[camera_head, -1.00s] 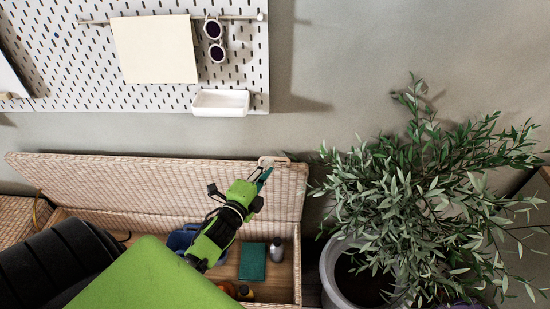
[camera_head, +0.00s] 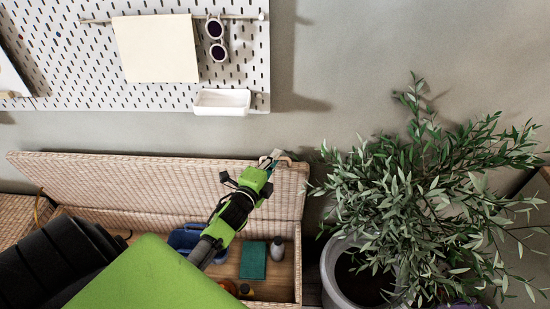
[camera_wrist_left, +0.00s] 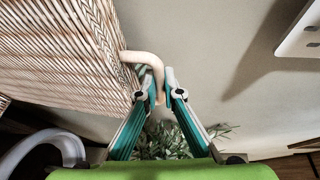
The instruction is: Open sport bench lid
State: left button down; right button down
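The wicker bench lid (camera_head: 120,170) stands raised at the back of the bench, against the wall. A pale curved handle (camera_head: 287,157) is on its upper edge near the right corner. The same handle shows in the left wrist view (camera_wrist_left: 150,62). My left gripper (camera_head: 271,161) is at this handle. In the left wrist view its teal fingers (camera_wrist_left: 161,88) stand a small gap apart, one on each side of the handle's bent end. A thin gap shows beside the right finger, so it looks open. My right gripper is not in view.
The open bench box (camera_head: 298,255) holds a blue basket (camera_head: 185,238), a green book (camera_head: 253,260), a grey bottle (camera_head: 277,249) and small items. A potted plant (camera_head: 340,285) stands close on the right. A pegboard (camera_head: 150,98) with a white tray (camera_head: 222,101) hangs above.

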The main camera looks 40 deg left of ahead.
pick_arm(q)
jog(key=s+d+f, duration=0.2)
jog(key=s+d, duration=0.3)
jog(key=s, duration=0.4)
jog(key=shift+s+d+f, duration=0.15)
jog(key=shift+d+f, duration=0.05)
jog(key=shift+d, duration=0.15)
jog(key=c, duration=2.4)
grip_release()
jog(key=shift+c, duration=0.2)
jog(key=s+d+r, duration=0.1)
jog(key=s, duration=1)
jog(key=shift+s+d, duration=0.35)
jog(key=shift+d, duration=0.05)
